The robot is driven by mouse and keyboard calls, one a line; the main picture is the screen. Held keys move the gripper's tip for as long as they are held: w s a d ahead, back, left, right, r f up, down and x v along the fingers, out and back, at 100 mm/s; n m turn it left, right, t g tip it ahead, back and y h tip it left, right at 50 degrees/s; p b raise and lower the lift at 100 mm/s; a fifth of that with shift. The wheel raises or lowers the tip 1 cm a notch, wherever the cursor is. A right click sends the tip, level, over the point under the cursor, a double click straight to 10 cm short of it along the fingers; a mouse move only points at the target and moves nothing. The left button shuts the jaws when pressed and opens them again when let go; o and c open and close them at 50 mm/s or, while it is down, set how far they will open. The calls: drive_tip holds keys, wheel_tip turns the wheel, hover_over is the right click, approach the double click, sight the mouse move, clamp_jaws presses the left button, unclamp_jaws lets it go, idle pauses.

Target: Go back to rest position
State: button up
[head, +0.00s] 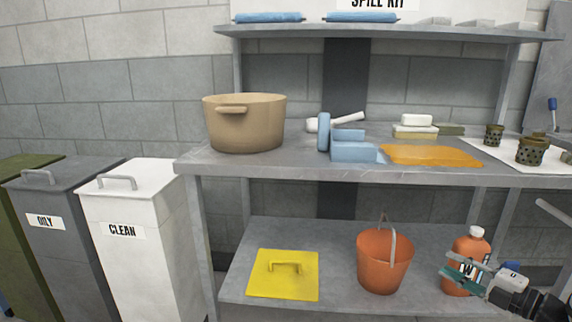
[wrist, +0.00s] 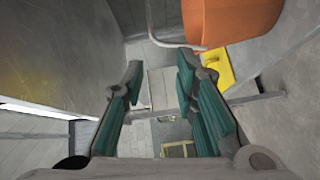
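My gripper (head: 462,271) is at the lower right in the head view, in front of the orange jug (head: 472,250) on the lower shelf and partly covering it. In the wrist view my gripper (wrist: 160,72) shows its teal finger pads apart, with nothing between them. I cannot tell if it touches the jug. The orange bucket (head: 384,262) stands upright to the left of my gripper; an orange body at the top of the wrist view (wrist: 225,20) looks like it.
A yellow lid (head: 265,285) lies on the lower shelf (head: 335,290). The workbench top (head: 300,165) holds a tan pot (head: 245,125), blue pieces (head: 355,152), an orange cloth (head: 430,155) and perforated cups (head: 532,151). Bins labelled OILY (head: 60,240) and CLEAN (head: 145,255) stand left.

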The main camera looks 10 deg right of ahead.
drive_tip(key=w+r+m+g+h, duration=0.3)
drive_tip(key=w+r+m+h, duration=0.2)
drive_tip(key=w+r+h, duration=0.25)
drive_tip(key=s+a+r+m+g+h, duration=0.3)
drive_tip(key=a+r+m+h, duration=0.1)
drive_tip(key=a+r+m, duration=0.15)
drive_tip(key=s+a+r+m+g+y, duration=0.1)
drive_tip(key=s+a+m+g+y, duration=0.2)
drive_tip(key=s+a, duration=0.75)
drive_tip(key=s+a+r+m+g+p, duration=0.1)
drive_tip(key=s+a+m+g, duration=0.25)
drive_tip(key=s+a, duration=0.65)
drive_tip(key=s+a+m+g+y, duration=0.25)
drive_tip(key=s+a+m, duration=0.25)
drive_tip(key=s, duration=1)
wheel_tip(320, 180, up, 35)
drive_tip(key=n+t+h+p, duration=0.1)
drive_tip(key=t+p, duration=0.2)
drive_tip(key=p, duration=3)
drive_tip(key=shift+d, duration=0.15)
drive_tip(key=shift+r, duration=0.1)
